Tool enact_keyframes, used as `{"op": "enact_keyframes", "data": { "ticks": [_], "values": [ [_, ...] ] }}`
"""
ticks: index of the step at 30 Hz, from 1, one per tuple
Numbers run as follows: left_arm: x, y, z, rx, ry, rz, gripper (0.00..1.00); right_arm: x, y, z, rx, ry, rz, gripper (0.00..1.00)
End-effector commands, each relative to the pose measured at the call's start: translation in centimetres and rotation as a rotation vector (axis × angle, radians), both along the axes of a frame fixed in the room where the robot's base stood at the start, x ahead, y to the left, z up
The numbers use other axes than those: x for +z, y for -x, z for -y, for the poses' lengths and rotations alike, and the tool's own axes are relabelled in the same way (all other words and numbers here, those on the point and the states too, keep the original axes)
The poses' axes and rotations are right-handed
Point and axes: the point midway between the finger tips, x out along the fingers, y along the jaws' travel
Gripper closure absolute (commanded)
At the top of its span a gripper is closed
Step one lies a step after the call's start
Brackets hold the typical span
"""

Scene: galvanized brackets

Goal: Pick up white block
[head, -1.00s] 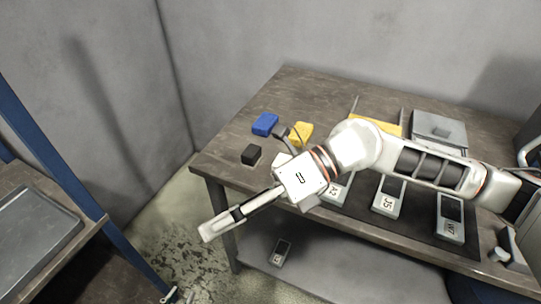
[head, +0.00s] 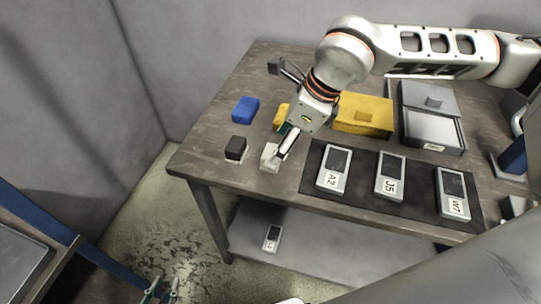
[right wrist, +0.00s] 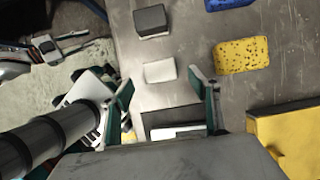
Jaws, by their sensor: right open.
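The white block (head: 268,158) lies near the front left of the table, partly covered by my right gripper (head: 284,146). In the right wrist view the block (right wrist: 160,71) lies ahead of my right gripper's spread fingers (right wrist: 163,98), roughly centred between them. Those fingers are open and empty; whether they touch the block I cannot tell, though a gap shows. My left gripper (head: 163,289) shows at the bottom left of the head view, with its two fingertips apart and nothing between them, away from the table.
Close around the block are a black block (head: 236,148), a blue block (head: 245,109) and a yellow sponge (right wrist: 242,56). A dark mat with meters (head: 333,170) lies to the right. A yellow box (head: 364,115) and a grey box (head: 433,130) stand behind.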

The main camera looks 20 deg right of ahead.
Motion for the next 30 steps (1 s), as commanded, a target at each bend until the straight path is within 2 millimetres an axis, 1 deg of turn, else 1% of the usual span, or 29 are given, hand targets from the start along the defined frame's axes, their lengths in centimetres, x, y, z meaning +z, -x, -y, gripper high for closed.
{"op": "enact_keyframes", "data": {
  "ticks": [9, 13, 19, 20, 21, 23, 24, 30],
  "values": [
    [0.1, 0.0, 0.0, 0.000, 0.001, 0.002, 0.74, -3.9, -1.1, -1.5, -0.001, 0.000, -0.004, 0.39],
    [0.1, 0.0, 0.0, 0.000, 0.001, 0.001, 0.74, -4.4, -1.3, -1.7, 0.000, -0.001, 0.000, 0.39],
    [0.1, 0.0, 0.1, 0.000, 0.001, 0.002, 0.74, -4.5, -1.3, -1.7, -0.001, -0.002, -0.001, 0.39],
    [0.1, 0.0, 0.1, 0.000, 0.001, 0.002, 0.74, -4.5, -1.3, -1.7, -0.001, -0.002, -0.001, 0.44],
    [0.1, 0.0, 0.1, 0.000, 0.001, 0.002, 0.74, -4.5, -1.3, -1.7, -0.001, -0.002, -0.001, 0.54],
    [0.1, 0.0, 0.1, 0.000, 0.001, 0.002, 0.74, -4.5, -1.3, -1.7, 0.000, -0.002, -0.001, 0.70],
    [0.1, 0.0, 0.1, 0.000, 0.001, 0.002, 0.74, -4.5, -1.3, -1.7, 0.000, -0.002, -0.001, 0.80],
    [0.1, -0.1, 0.1, 0.000, 0.001, 0.002, 0.74, -4.4, -1.3, -1.7, -0.001, -0.002, -0.001, 0.81]
  ]
}}
